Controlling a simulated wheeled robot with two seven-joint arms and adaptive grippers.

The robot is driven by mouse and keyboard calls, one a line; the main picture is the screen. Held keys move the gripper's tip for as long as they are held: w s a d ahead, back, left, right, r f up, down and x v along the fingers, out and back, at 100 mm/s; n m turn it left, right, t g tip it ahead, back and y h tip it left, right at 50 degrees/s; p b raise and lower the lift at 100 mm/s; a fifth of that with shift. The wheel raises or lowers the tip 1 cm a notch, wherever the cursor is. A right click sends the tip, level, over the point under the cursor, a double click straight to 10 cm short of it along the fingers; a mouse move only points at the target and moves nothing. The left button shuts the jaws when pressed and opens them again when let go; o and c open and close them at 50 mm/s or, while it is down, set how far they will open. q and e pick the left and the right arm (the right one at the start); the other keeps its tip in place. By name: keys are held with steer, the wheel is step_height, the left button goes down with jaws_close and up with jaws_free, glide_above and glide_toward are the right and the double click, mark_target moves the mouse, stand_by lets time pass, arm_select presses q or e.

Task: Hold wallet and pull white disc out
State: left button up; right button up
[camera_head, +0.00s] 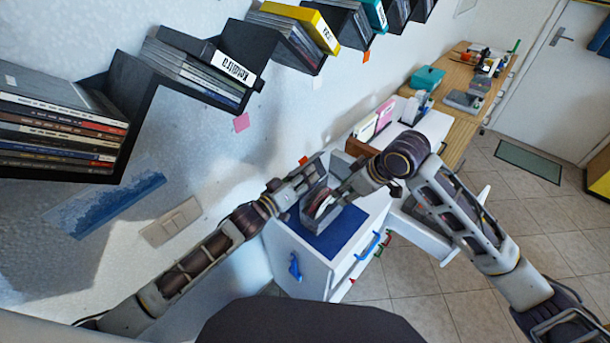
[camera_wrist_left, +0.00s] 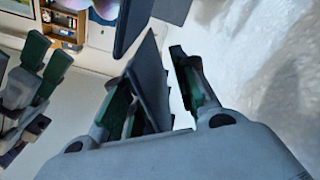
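The grey wallet (camera_head: 309,222) stands opened on a blue mat (camera_head: 338,236) on the white cabinet. A round disc (camera_head: 321,204), pale with a reddish edge, shows in it, partly hidden. My left gripper (camera_head: 314,172) is at the wallet's upper edge. In the left wrist view, a dark wallet panel (camera_wrist_left: 150,85) lies between its green-padded fingers (camera_wrist_left: 155,95), with a gap to the right finger. My right gripper (camera_head: 340,192) is just right of the disc; in the left wrist view its green fingers (camera_wrist_left: 45,62) stand apart, with nothing seen between them.
Wall shelves with several disc cases (camera_head: 190,70) run along the upper left. A wooden table (camera_head: 460,125) with small items stands behind the white cabinet (camera_head: 310,270). The tiled floor (camera_head: 415,305) at the right is mostly clear.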

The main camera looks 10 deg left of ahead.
arm_select(q)
steer(key=shift+c, duration=0.4)
jaws_close()
stand_by(0.6)
